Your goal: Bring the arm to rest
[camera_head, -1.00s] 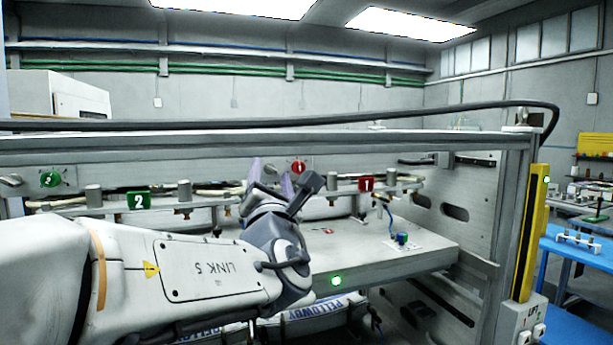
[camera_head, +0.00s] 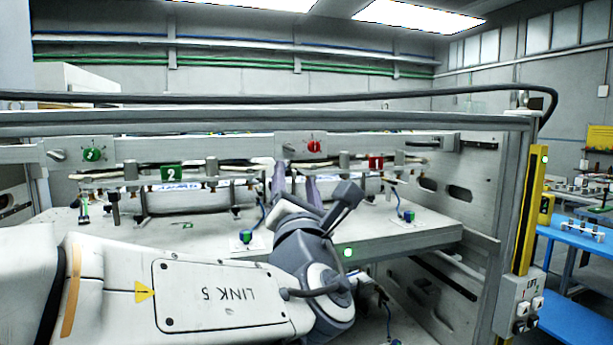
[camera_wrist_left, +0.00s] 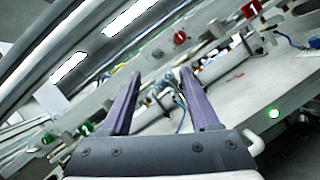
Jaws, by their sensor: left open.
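My left arm comes in from the left in the head view, its white link marked "LINK 5" across the lower left. My left gripper (camera_head: 294,186) points away from me toward the machine's shelf. Its two purple fingers stand apart with nothing between them. They also show apart and empty in the left wrist view (camera_wrist_left: 158,88). The fingers appear in front of the grey shelf (camera_head: 400,236); I cannot tell how far above or before it they are. My right gripper is in neither view.
A grey frame beam (camera_head: 250,122) with a black cable crosses above the arm. Green sign 2 (camera_head: 171,174) and red sign 1 (camera_head: 376,163) hang behind. A yellow post (camera_head: 530,225) and control box (camera_head: 520,303) stand right. A blue table (camera_head: 575,240) lies beyond.

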